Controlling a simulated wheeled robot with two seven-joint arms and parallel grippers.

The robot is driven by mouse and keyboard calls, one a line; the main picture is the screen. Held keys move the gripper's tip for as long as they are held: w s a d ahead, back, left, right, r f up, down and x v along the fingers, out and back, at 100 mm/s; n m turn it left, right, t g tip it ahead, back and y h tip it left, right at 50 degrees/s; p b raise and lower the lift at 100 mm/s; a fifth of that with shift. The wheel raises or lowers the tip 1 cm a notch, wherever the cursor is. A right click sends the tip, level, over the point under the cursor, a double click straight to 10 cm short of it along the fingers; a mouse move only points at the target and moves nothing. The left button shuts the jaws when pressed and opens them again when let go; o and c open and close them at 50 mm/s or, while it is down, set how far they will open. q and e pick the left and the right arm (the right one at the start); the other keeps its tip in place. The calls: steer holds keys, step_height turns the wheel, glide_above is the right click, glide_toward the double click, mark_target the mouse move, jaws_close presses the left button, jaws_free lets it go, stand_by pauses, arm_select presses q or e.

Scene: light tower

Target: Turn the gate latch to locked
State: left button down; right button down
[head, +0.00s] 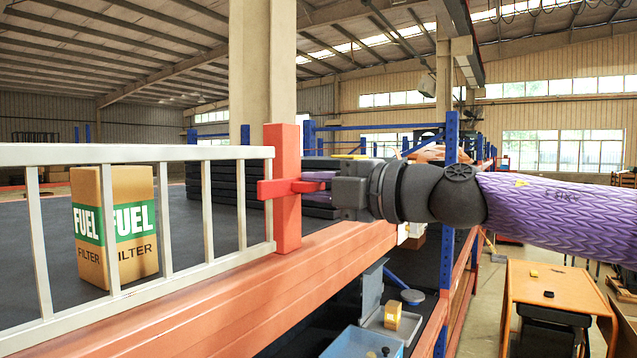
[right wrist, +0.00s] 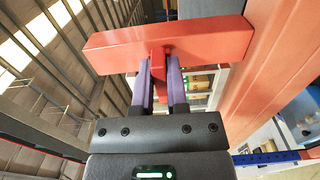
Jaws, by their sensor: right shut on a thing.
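The red gate latch (head: 270,188) lies level across the red post (head: 285,145), its left end overlapping the end of the white barred gate (head: 120,154). My right gripper (head: 316,183) reaches in from the right. Its two purple fingers (right wrist: 159,75) are shut on the latch's tab, one on each side. The latch partly hides the post behind it. My left gripper is not in view.
A fuel filter box (head: 133,250) stands on the dark deck behind the gate. An orange beam (head: 215,300) runs along the deck's edge. A blue upright (head: 449,200) stands behind my right arm. A blue bin (head: 360,345) and an orange table (head: 535,285) are lower right.

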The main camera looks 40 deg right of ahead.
stand_by(0.4)
steer(key=c, duration=0.6)
jaws_free()
steer(key=shift+c, duration=0.2)
steer(key=shift+s+d+b, duration=0.15)
steer(key=shift+s+b, duration=0.25)
steer(key=b+v, duration=0.4)
steer(key=v, duration=0.5)
